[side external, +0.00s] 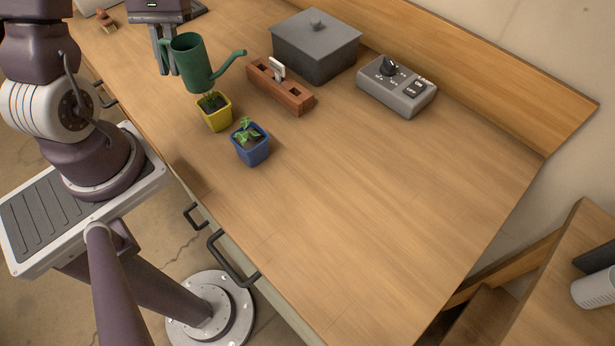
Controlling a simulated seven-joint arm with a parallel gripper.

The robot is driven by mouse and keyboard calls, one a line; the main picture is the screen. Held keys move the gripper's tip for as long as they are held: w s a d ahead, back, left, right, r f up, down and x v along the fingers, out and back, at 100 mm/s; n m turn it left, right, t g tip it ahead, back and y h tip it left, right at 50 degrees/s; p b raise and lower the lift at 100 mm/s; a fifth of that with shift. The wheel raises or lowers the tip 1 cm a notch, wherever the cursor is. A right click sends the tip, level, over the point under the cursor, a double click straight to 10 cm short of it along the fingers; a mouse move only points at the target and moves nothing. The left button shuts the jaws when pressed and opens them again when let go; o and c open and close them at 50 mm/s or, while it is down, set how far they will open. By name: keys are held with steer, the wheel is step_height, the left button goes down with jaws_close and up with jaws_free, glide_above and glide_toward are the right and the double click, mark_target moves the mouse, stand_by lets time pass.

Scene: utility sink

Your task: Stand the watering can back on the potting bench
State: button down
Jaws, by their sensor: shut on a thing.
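The green watering can (198,66) is at the upper left of the side external view, its spout pointing right and its body leaning slightly. My gripper (168,68) is at its left, shut on the can's handle side; the exact grip is partly hidden. The can's base shows just behind or above a yellow pot (217,121) with a small plant. I cannot tell whether the base touches the potting bench (370,210) or hangs above it.
A blue pot (252,153) with a seedling stands in front of the yellow one. A brick-red block holder (290,97), a grey lidded box (320,55) and a grey control box (397,92) stand to the right. The bench's right and front are clear.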

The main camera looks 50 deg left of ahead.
steer(key=w+d+r+m, duration=0.1)
steer(key=w+d, duration=0.2)
steer(key=d, duration=0.4)
steer(key=w+d+m, duration=0.1)
steer(key=w+d, duration=0.2)
steer(key=d, duration=0.4)
steer(key=s+d+r+m+g+y, duration=0.1)
steer(key=s+d+m, duration=0.15)
steer(key=d, duration=1.45)
steer(key=f, duration=0.9)
steer(key=shift+w+a+f, duration=0.1)
steer(key=shift+w+f, duration=0.1)
steer(key=shift+f, duration=0.15)
steer(key=shift+f, duration=0.15)
steer(key=c, duration=1.5)
jaws_free()
steer(key=shift+o, duration=0.2)
